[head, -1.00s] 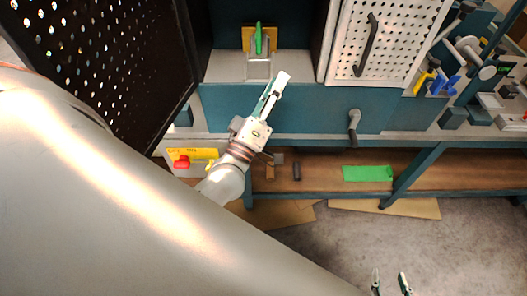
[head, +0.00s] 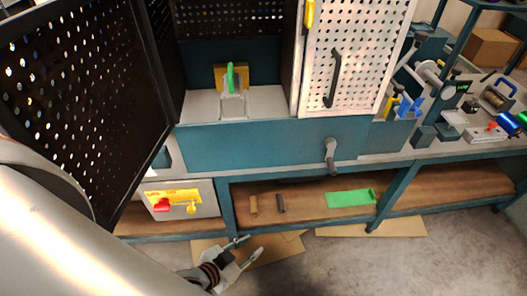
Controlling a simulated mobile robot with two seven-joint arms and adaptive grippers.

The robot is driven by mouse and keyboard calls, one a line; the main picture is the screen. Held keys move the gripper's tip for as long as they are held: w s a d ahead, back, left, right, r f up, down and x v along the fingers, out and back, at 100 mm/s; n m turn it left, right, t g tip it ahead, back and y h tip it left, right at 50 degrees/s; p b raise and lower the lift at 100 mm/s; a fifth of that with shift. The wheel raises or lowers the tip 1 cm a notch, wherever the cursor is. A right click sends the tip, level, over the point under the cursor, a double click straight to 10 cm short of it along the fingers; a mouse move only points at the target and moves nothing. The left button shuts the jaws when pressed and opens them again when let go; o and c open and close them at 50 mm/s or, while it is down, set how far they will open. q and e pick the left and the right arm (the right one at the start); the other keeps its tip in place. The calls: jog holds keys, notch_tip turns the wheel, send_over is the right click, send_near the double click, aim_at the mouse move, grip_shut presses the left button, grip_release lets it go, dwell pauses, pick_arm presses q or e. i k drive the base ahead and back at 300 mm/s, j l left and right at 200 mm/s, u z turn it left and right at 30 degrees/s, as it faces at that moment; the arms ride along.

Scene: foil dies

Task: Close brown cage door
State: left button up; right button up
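The brown cage door (head: 75,95) is a dark perforated panel in a dark frame at the left of the head view. It stands swung open, out from the dark cage interior (head: 228,20). My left arm covers its lower left part. My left gripper (head: 254,245) is low in the picture, in front of the bench and to the right of and below the door. Its fingers are spread and hold nothing; it is apart from the door. My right gripper is out of view.
A white perforated door (head: 355,60) with a black handle stands to the right of the opening. A green-handled clamp (head: 231,78) sits inside. A grey crank (head: 331,155) sticks out from the teal front. A control box with a red button (head: 162,206) is below the brown door.

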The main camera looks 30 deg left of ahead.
aim_at(143, 96)
jog(key=k+j, duration=0.15)
jog(key=j, duration=0.25)
jog(key=k+j, duration=0.2)
jog(key=j, duration=0.15)
jog(key=k+j, duration=0.15)
jog(key=j, duration=0.2)
jog(key=k+j, duration=0.2)
jog(key=j, duration=0.2)
jog(key=k+j, duration=0.15)
jog(key=j, duration=0.2)
jog(key=k+j, duration=0.15)
jog(key=j, duration=0.25)
jog(key=k, duration=0.5)
jog(key=i, duration=0.5)
jog(key=u, duration=0.05)
